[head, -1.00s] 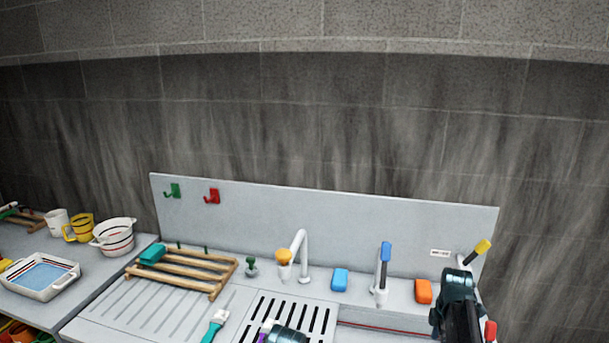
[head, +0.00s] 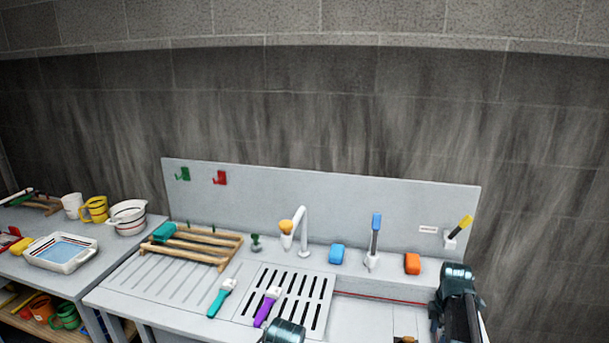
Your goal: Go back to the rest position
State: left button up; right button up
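Neither gripper shows in the head view; their fingertips are hidden or out of frame. A dark teal joint of one of my arms stands at the bottom centre, in front of the slotted drain plate (head: 318,285). A dark link of my other arm rises at the bottom right, in front of the right end of the sink counter (head: 350,318). I cannot tell what either gripper holds.
On the counter are a wooden rack (head: 205,250), a teal brush (head: 222,298), a purple brush (head: 267,307), a white tap (head: 303,232), a blue block (head: 337,254) and an orange block (head: 412,264). A side table at left holds a white tray (head: 60,252) and cups.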

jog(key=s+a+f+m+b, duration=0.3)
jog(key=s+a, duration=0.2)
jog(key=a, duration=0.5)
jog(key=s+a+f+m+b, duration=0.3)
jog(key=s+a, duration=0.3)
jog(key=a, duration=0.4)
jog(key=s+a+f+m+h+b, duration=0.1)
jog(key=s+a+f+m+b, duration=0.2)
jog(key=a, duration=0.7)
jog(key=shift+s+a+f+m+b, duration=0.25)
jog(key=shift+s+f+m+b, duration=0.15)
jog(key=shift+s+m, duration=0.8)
